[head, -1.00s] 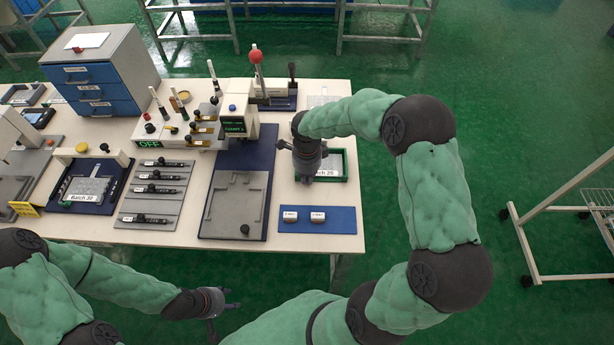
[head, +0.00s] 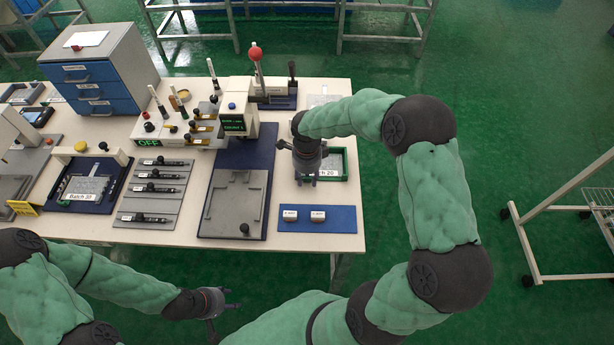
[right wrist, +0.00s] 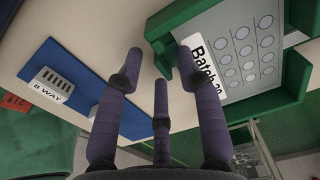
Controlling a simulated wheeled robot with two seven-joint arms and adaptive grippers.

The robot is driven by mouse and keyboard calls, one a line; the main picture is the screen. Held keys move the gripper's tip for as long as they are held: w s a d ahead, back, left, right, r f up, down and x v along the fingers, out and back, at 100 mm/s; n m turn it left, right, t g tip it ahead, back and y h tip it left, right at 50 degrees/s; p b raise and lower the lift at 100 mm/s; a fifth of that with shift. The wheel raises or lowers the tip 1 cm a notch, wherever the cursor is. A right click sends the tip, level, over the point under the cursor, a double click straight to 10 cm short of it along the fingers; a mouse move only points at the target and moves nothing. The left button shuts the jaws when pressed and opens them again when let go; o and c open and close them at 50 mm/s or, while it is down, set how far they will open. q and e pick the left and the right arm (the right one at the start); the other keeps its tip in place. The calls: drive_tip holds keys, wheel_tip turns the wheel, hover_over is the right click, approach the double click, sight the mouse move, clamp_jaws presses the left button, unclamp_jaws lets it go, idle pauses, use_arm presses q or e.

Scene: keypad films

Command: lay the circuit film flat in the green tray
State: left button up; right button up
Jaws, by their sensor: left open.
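The green tray (head: 345,164) stands at the right end of the table, partly hidden by my right gripper (head: 306,181). It fills the right of the right wrist view (right wrist: 292,90). A grey sheet with rows of pale circles (right wrist: 250,48) lies inside its walls, with a white "Batch 20" label along one edge. I cannot tell whether this is the circuit film. Another grey sheet (head: 87,186) labelled "Batch 20" is in a dark fixture at the left. My right gripper's fingers (right wrist: 158,72) are apart and empty, beside the tray. My left gripper (head: 214,304) is open and empty, off the table's front.
Grey racks (head: 152,190) and blue drawers (head: 98,90) are further left.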

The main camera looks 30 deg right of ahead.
wheel_tip(320, 180, up, 12)
idle(0.6)
idle(0.4)
